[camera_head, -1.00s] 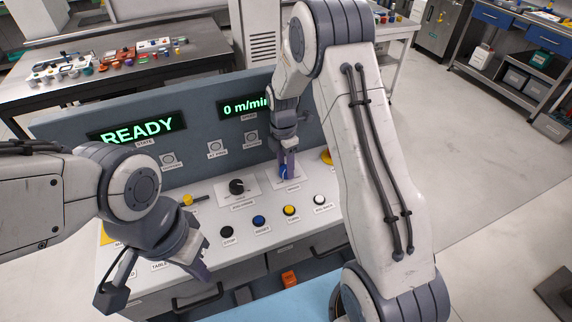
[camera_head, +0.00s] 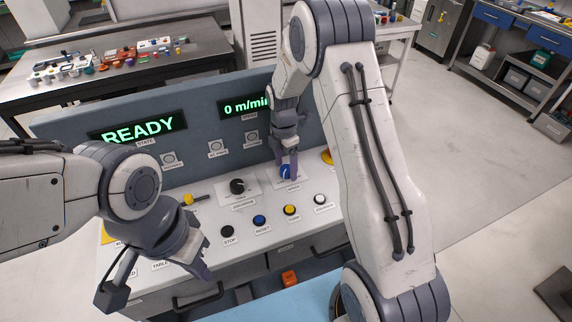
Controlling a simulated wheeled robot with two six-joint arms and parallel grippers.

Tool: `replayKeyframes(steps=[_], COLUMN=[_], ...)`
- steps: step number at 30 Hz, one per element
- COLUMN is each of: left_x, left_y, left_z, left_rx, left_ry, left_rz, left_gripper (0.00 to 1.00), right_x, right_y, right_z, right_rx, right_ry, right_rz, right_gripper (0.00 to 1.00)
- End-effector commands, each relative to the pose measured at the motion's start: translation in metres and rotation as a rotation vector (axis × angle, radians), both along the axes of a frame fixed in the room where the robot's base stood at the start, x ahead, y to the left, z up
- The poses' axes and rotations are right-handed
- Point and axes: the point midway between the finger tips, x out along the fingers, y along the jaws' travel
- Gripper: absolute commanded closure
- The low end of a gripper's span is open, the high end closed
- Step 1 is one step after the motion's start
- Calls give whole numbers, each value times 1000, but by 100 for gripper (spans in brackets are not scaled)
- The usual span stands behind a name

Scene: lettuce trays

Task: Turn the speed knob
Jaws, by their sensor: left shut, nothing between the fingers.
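The blue speed knob (camera_head: 286,172) sits on a white plate on the sloping console panel, partly covered by my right gripper. My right gripper (camera_head: 287,163) points down at this knob, its fingers at the knob's upper part. I cannot tell whether they press on it or stand slightly apart from it. My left gripper (camera_head: 204,271) is shut and empty, over the console's front left edge. The speed display (camera_head: 246,106) reads 0 m/min, its right end hidden by my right arm. The state display (camera_head: 138,128) reads READY.
A black knob (camera_head: 237,187) lies left of the blue knob. Black (camera_head: 227,231), blue (camera_head: 260,220), yellow (camera_head: 290,211) and white (camera_head: 320,199) buttons line the panel's front. A yellow-handled switch (camera_head: 188,200) is near my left gripper. My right arm hides the console's right end.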

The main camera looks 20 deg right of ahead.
Motion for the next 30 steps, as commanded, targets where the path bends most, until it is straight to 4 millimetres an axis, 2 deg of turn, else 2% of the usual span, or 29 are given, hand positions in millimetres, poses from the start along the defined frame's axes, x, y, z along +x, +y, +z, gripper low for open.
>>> replayKeyframes(steps=[5, 15, 18, 23, 30], left_x=[0, 0, 0, 0, 0], left_y=[0, 0, 0, 0, 0], left_z=[-3, -13, -14, -15, -15], left_rx=[0, 0, 0, 0, 0], left_ry=[0, 0, 0, 0, 0], left_rz=[0, 0, 0, 0, 0], left_gripper=[100, 100, 100, 100, 100], right_x=[2, 6, 7, 7, 7], right_y=[0, 2, 2, 2, 2], right_z=[13, 78, 92, 103, 105], right_rx=[0, 0, 0, 1, 0], right_ry=[-3, -6, -4, -2, -1], right_rz=[-1, 0, 1, 1, 1], right_gripper=[20, 20, 20, 20, 20])
